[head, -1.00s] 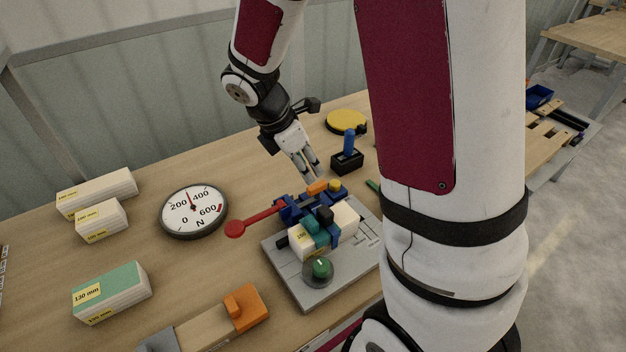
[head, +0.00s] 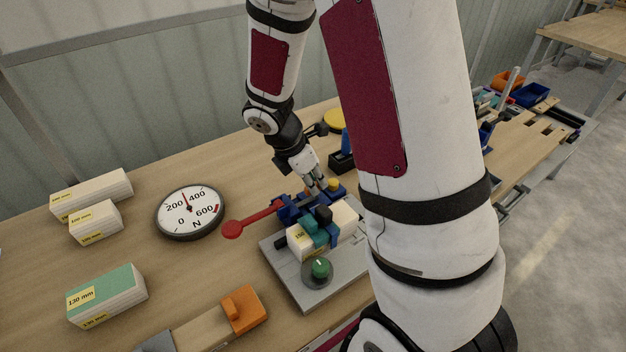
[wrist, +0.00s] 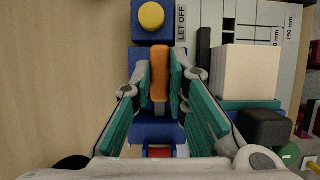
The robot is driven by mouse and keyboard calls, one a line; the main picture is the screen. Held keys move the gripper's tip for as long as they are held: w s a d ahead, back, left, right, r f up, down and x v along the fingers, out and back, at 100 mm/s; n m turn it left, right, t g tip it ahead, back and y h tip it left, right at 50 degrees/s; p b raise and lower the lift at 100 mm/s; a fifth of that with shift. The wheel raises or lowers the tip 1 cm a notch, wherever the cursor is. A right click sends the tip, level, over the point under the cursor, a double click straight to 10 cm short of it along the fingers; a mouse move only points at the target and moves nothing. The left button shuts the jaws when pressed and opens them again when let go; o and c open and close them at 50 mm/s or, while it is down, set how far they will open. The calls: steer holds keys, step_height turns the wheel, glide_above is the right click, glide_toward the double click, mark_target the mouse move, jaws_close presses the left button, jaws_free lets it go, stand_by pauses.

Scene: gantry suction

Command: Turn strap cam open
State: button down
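The orange cam lever (wrist: 160,75) stands on a blue block between the two teal-padded fingers of my gripper (wrist: 160,78) in the wrist view. One finger is on each side, very close to the lever; I cannot tell whether both pads press on it. In the head view my gripper (head: 320,190) points down at the back of the grey fixture plate (head: 305,283), and its fingers partly hide the lever. A cream block (head: 341,217) lies on the plate under teal and blue clamp parts.
A yellow button (wrist: 151,15) sits just beyond the lever. A red-handled lever (head: 255,222) sticks out left of the fixture, and a green knob (head: 320,268) is at its front. A dial gauge (head: 189,212) and labelled blocks (head: 106,295) stand left.

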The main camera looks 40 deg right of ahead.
steer(key=shift+m, duration=0.3)
steer(key=m+g, duration=0.1)
steer(key=m, duration=0.2)
steer(key=shift+w+p, duration=0.1)
steer(key=shift+p, duration=0.3)
steer(key=m+g, duration=0.1)
steer(key=m, duration=0.1)
steer(key=m+g+y, duration=0.1)
steer(key=m, duration=0.1)
steer(key=shift+w+d+m, duration=0.1)
steer(key=shift+m, duration=0.3)
steer(key=m+y, duration=0.1)
steer(key=m, duration=0.1)
steer(key=m+g, duration=0.1)
steer(key=m, duration=0.2)
steer(key=shift+w+d+y, duration=0.1)
steer(key=shift+y, duration=0.3)
steer(key=shift+d+m+g+y+b, duration=0.15)
steer(key=shift+m+y, duration=0.25)
steer(key=shift+m, duration=0.75)
steer(key=shift+a+m+g+y+b, duration=0.15)
steer(key=shift+m+y, duration=0.25)
steer(key=shift+m, duration=0.75)
steer(key=shift+d, duration=0.1)
steer(key=c, duration=1.6)
jaws_free()
steer(key=shift+o, duration=0.2)
